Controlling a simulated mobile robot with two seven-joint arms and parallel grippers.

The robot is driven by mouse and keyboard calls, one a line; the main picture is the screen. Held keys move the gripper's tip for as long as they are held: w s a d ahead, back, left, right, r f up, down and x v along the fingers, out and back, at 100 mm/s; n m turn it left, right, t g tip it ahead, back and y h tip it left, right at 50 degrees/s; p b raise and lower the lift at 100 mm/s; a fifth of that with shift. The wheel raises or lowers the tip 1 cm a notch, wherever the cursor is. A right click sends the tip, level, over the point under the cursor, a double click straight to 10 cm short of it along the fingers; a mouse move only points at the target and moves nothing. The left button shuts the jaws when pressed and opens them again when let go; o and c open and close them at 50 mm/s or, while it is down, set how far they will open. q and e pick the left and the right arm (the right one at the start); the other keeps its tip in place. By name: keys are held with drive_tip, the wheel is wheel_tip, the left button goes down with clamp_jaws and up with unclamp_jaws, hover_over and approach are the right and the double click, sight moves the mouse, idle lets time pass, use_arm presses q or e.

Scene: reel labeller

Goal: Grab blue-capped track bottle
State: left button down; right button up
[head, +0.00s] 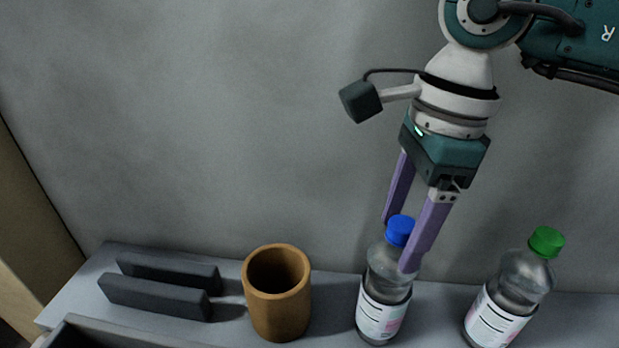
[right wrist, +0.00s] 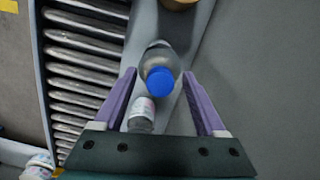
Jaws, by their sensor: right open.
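The blue-capped bottle (head: 383,302) stands upright on the grey shelf in the head view, clear with a white label. In the right wrist view its blue cap (right wrist: 159,81) shows between the two purple fingers. My right gripper (head: 396,244) is open, pointing down, with one finger on each side of the bottle's top. In the right wrist view the gripper (right wrist: 163,88) has visible gaps between the fingers and the cap. I cannot tell how low the fingertips are against the bottle. My left gripper is not in view.
A green-capped bottle (head: 507,296) stands to the right on the same shelf. A brown cup (head: 276,292) and two dark upright bars (head: 155,294) are to the left. A grey wall (head: 220,120) rises behind. A metal roller conveyor (right wrist: 83,60) shows in the wrist view.

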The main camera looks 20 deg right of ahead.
drive_tip(key=shift+a+f, duration=0.1)
drive_tip(key=shift+f, duration=0.2)
clamp_jaws()
idle(0.4)
idle(0.8)
